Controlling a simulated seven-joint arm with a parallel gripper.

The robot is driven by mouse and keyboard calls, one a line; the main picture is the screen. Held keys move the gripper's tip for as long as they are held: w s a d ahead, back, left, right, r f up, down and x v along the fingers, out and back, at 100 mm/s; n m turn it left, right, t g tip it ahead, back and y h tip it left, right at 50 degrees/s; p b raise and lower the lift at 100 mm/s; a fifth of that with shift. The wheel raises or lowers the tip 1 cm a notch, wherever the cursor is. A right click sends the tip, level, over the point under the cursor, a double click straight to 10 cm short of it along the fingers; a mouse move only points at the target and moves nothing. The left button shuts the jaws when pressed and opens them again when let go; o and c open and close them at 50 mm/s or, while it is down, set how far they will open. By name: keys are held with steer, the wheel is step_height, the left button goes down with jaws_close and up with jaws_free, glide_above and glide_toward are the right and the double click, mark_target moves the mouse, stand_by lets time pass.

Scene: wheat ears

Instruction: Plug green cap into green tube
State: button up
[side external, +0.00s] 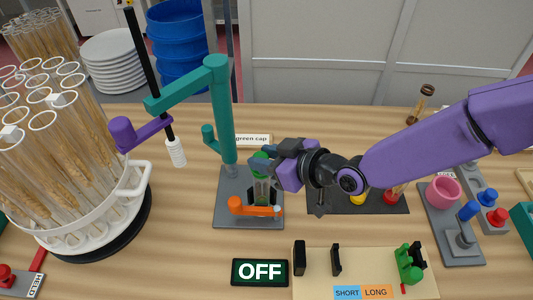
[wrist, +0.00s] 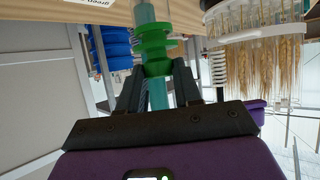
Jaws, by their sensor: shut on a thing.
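My gripper (side external: 274,162) is shut on the green cap (side external: 260,156), just in front of the teal stand post. The wrist view shows the ridged green cap (wrist: 153,47) between the two dark fingertips (wrist: 156,80). A clear tube (side external: 261,190) with a greenish tint stands upright in the holder on the grey stand base (side external: 232,215), behind an orange clamp (side external: 252,208). The cap is directly above the tube's top. The fingers partly hide the joint, so I cannot tell whether cap and tube touch or how deep the cap sits.
The teal stand arm (side external: 190,85) reaches left above the work, with a black rod (side external: 150,70) and purple knob. A white rack of wheat tubes (side external: 95,220) stands left. A dark tray (side external: 335,203) with coloured caps lies right. An OFF sign (side external: 260,272) is in front.

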steer(key=shift+f, duration=0.45)
steer(key=o, duration=1.2)
steer(key=shift+c, duration=0.2)
steer(key=v, duration=1.7)
steer(key=shift+s+d, duration=0.15)
steer(key=shift+s, duration=0.05)
steer(key=s+d+g+h, duration=0.2)
steer(key=s+d, duration=0.3)
steer(key=d, duration=0.7)
steer(key=s+d+n+g+h, duration=0.1)
steer(key=s+d+g+h, duration=0.2)
steer(key=d, duration=1)
steer(key=s+d+n+g+h, duration=0.1)
steer(key=s+d+g+h, duration=0.1)
steer(key=s+d+h, duration=0.2)
steer(key=s+d, duration=0.3)
steer(key=d, duration=0.5)
steer(key=shift+d+r, duration=0.3)
steer(key=shift+r, duration=0.05)
